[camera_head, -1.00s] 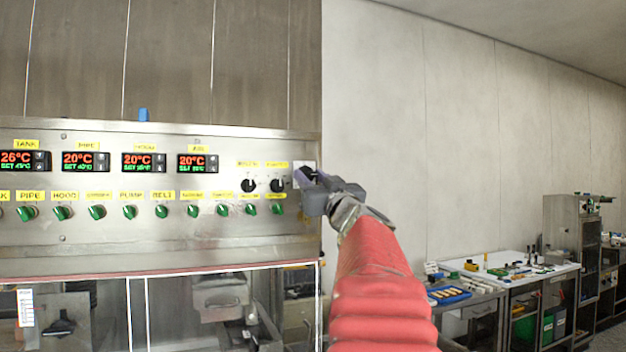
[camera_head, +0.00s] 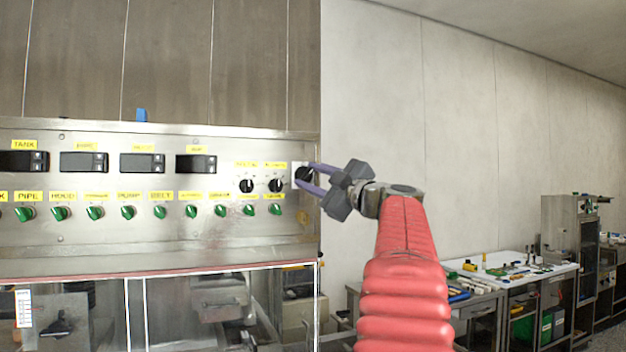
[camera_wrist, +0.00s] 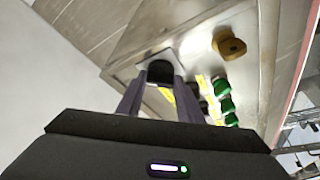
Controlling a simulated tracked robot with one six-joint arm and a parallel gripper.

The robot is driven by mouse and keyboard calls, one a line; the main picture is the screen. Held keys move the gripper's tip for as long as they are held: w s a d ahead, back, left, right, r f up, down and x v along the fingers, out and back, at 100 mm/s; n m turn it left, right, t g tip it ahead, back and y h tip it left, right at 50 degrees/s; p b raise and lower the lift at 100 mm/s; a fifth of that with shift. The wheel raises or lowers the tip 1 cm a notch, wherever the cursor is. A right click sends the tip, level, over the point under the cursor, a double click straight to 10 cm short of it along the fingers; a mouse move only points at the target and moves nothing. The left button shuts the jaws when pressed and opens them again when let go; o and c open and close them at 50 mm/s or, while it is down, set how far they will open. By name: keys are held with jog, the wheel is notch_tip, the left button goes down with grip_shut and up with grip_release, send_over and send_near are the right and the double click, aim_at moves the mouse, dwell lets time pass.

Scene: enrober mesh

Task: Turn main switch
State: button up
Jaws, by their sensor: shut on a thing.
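The main switch is a black knob (camera_head: 303,173) on a pale plate at the right end of the steel control panel (camera_head: 150,240). My gripper (camera_head: 307,177) reaches it from the right, with its two purple fingers on either side of the knob. In the wrist view the black knob (camera_wrist: 160,71) sits between the fingertips (camera_wrist: 160,80), and the gripper is shut on it. The fingers hide part of the knob, and I cannot read its pointer. The temperature displays (camera_head: 84,162) on the panel are dark.
Two black knobs (camera_head: 247,185) and a row of green knobs (camera_head: 160,212) lie left of the switch. A yellow-brown knob (camera_wrist: 228,43) shows in the wrist view. A clear-fronted enclosure stands below the panel. A cluttered workbench (camera_head: 510,268) stands at the right.

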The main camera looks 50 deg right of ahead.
jog(key=n, duration=0.2)
jog(key=n+g+y, duration=0.1)
jog(key=n, duration=0.2)
jog(key=shift+d+y, duration=0.15)
jog(key=shift+y, duration=0.15)
jog(key=shift+n+g, duration=0.7)
jog(key=shift+n, duration=0.9)
jog(key=shift+y, duration=0.3)
jog(key=o, duration=1)
jog(key=shift+r, duration=0.1)
jog(key=shift+o, duration=0.3)
jog(key=shift+s+r, duration=0.1)
jog(key=shift+s, duration=0.05)
jog(key=shift+s, duration=0.25)
jog(key=s+a, duration=0.2)
jog(key=s, duration=1.1)
